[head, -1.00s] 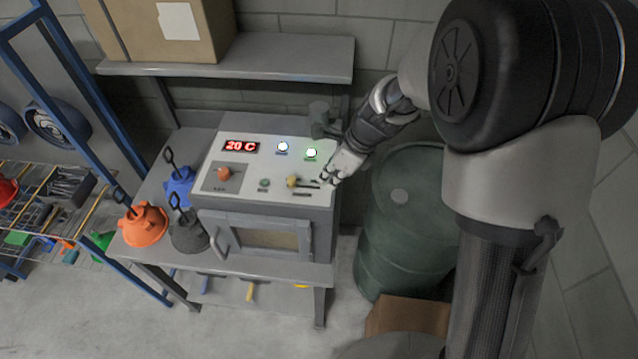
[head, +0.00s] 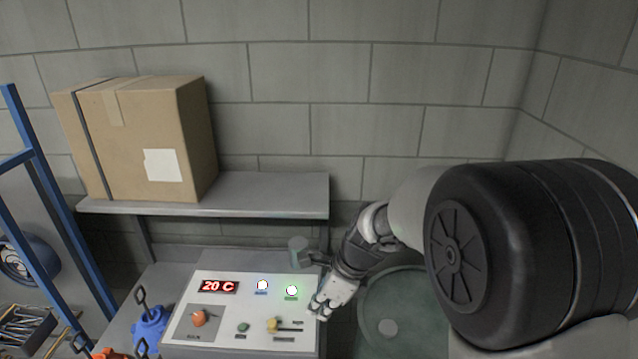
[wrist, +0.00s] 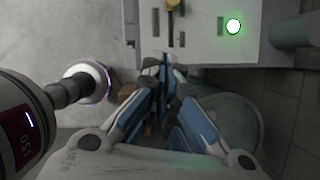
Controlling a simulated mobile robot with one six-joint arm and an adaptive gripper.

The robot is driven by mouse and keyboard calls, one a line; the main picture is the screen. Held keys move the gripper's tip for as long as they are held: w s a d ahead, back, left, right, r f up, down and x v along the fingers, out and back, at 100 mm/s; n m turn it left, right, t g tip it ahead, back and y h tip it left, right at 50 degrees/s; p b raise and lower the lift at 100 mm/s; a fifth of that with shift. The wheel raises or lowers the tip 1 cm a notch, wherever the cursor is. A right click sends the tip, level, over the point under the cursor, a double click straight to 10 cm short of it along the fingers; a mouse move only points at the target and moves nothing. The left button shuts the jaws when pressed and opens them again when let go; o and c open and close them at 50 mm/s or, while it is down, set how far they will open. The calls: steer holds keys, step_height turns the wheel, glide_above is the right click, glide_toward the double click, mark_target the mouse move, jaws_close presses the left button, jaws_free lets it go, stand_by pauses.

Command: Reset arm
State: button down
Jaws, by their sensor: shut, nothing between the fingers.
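My gripper (head: 322,306) is at the right edge of the machine's control panel (head: 222,322) in the head view. In the wrist view my gripper (wrist: 163,72) has its fingertips together with nothing between them. The fingertips point toward the panel's edge, and I cannot tell whether they touch it. The green light also shows in the wrist view (wrist: 233,27).
A cardboard box (head: 150,135) sits on a grey shelf (head: 270,196) behind the machine. A green barrel (head: 388,300) stands right of it. A block wall (head: 400,90) closes the back.

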steer(key=s+d+f+n+t+h+b, duration=0.1)
steer(key=s+d+f+n+b, duration=0.3)
steer(key=s+n+b, duration=0.3)
steer(key=s+d+f+n+t+h+b, duration=0.1)
steer(key=s+d+f+n+b, duration=0.2)
steer(key=s+d+n+b, duration=0.2)
steer(key=s+d+f+n+t+h+b, duration=0.1)
steer(key=s+d+f+n+b, duration=0.3)
steer(key=s+n+b, duration=0.5)
steer(key=s+d+h+b, duration=0.1)
steer(key=s+b, duration=0.2)
steer(key=shift+s+f, duration=0.25)
steer(key=shift+f, duration=0.1)
